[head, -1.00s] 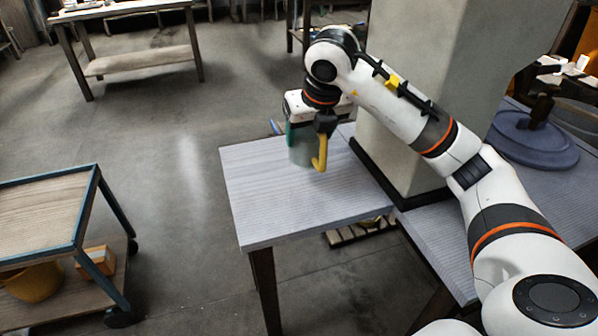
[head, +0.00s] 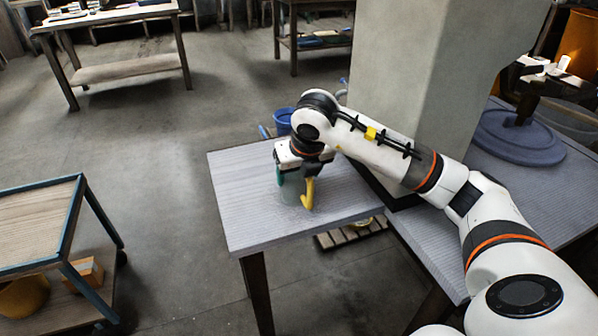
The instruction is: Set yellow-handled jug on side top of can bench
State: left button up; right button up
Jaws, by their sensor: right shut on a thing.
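The jug (head: 290,191), with a pale see-through body and a yellow handle (head: 307,193), is over the grey ribbed bench top (head: 245,212) on the near side of the pillar. My right gripper (head: 306,174) is shut on the jug at its handle side, reaching over from the right. The jug looks upright and its base is at or very near the bench surface; I cannot tell whether it touches. The wrist hides part of the jug's top. My left gripper is out of view.
The grey pillar (head: 400,90) stands right behind the arm. A round blue lid-like disc (head: 515,138) lies on the bench at right. A blue bucket (head: 283,121) is beyond the bench. A trolley (head: 35,225) stands at left. The bench top's front and left are clear.

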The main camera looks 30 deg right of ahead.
jog(key=o, duration=1.4)
jog(key=shift+c, duration=0.2)
jog(key=shift+r, duration=0.2)
jog(key=p+v, duration=0.1)
jog(key=v, duration=1)
jog(key=shift+s+a+r+p, duration=0.1)
jog(key=shift+s+r+p, duration=0.2)
jog(key=shift+r, duration=0.05)
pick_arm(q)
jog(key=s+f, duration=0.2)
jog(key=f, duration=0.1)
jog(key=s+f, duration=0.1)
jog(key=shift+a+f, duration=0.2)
